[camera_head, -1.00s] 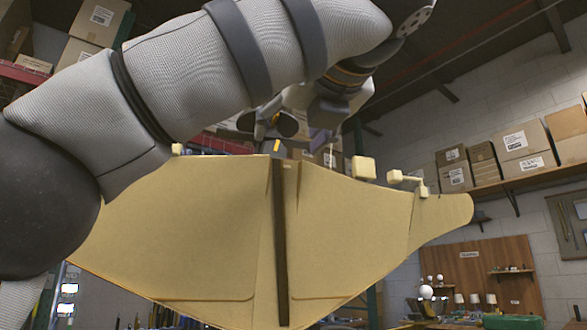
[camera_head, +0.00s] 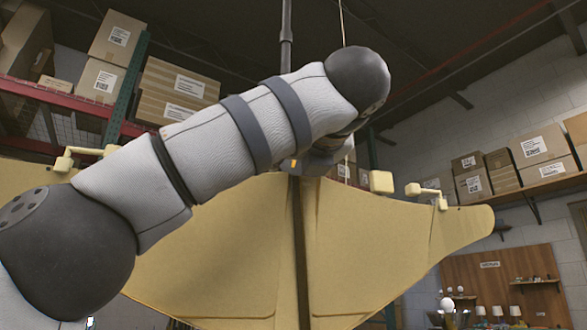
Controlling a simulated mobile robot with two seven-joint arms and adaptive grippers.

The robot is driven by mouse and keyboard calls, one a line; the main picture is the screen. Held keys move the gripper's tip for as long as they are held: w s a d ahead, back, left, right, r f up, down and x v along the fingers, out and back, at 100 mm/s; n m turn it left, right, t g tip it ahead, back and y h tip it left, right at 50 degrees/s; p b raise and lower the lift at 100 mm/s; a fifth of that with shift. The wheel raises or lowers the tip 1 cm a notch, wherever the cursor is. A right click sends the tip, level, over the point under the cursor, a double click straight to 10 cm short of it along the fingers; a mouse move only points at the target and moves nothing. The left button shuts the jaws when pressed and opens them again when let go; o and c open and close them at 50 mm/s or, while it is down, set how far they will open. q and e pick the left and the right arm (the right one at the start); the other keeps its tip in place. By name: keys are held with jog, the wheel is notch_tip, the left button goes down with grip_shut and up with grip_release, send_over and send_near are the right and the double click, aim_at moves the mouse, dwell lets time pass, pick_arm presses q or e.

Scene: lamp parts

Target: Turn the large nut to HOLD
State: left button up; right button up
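A large tan-yellow panel-like body (camera_head: 370,245) hangs across the middle, with a dark vertical rod (camera_head: 300,260) down its centre. A grey pole (camera_head: 286,30) rises above it in line with the rod. My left arm comes in from the left and crosses in front of the body's upper part. Part of what looks like my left gripper (camera_head: 322,158) shows at the top of the rod, beneath the arm's end. Its fingers are hidden, so I cannot tell its opening or contact. I cannot make out the large nut; the arm covers the rod's top. My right gripper is not in view.
Small yellow blocks on arms (camera_head: 428,192) stick up along the body's top edge at left and right. A thin cord (camera_head: 343,25) hangs beside the pole. Shelves with cardboard boxes (camera_head: 540,147) line the walls. A wooden board with small lamps (camera_head: 500,275) stands at lower right.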

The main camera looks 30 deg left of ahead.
pick_arm(q)
jog(key=n, duration=0.3)
jog(key=shift+w+n, duration=0.1)
jog(key=shift+n, duration=0.2)
jog(key=shift+d+n, duration=0.1)
jog(key=shift+n, duration=1.4)
jog(key=o, duration=1.2)
